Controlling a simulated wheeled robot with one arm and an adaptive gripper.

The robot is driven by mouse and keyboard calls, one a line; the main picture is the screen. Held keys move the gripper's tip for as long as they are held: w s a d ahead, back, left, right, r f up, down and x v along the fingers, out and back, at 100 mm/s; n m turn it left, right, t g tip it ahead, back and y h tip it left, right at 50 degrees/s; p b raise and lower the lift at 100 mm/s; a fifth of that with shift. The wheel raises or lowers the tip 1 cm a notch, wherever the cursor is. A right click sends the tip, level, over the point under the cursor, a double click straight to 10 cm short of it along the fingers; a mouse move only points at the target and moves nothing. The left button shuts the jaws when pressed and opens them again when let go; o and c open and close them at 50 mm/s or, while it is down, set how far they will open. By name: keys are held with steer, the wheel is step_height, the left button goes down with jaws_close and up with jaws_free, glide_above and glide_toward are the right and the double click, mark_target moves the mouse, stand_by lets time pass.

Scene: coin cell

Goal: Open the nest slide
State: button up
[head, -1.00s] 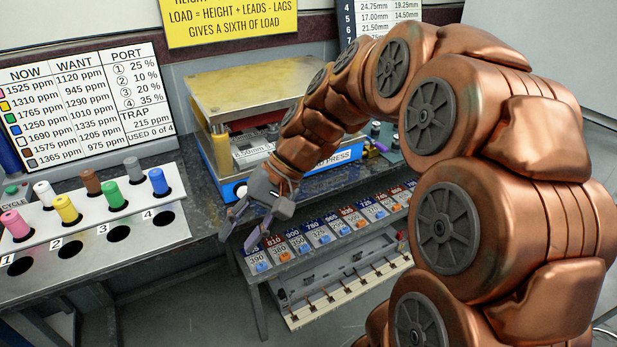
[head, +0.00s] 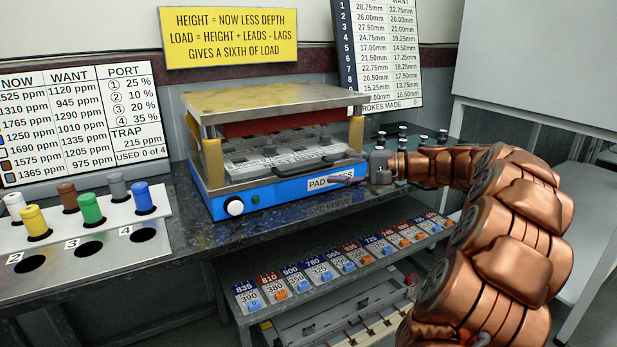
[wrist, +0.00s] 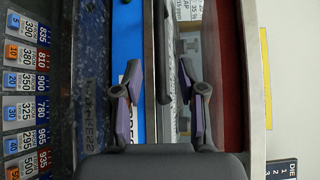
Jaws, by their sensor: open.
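The pad press (head: 275,140) stands on the dark bench, with a yellow-topped plate above and a blue front below. Inside is the grey nest slide (head: 265,150), with a dark bar handle (head: 300,164) along its front. The slide looks to be within the press. My gripper (head: 343,172) is at the right end of the press front, fingers pointing left. In the wrist view my gripper (wrist: 157,70) is open, its two fingers apart. The dark handle (wrist: 163,60) shows between them in the picture; I cannot tell whether it is within their reach.
A shelf below the bench holds a row of numbered cards (head: 320,265). A rack of coloured plugs (head: 90,215) stands at left. The press's front corner post (head: 356,130) and small dark-topped knobs (head: 403,131) are near my gripper. The space before the press is clear.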

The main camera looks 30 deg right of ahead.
mark_target(312, 169)
steer(key=shift+b+x, duration=0.55)
steer(key=shift+x, duration=2.9)
jaws_close()
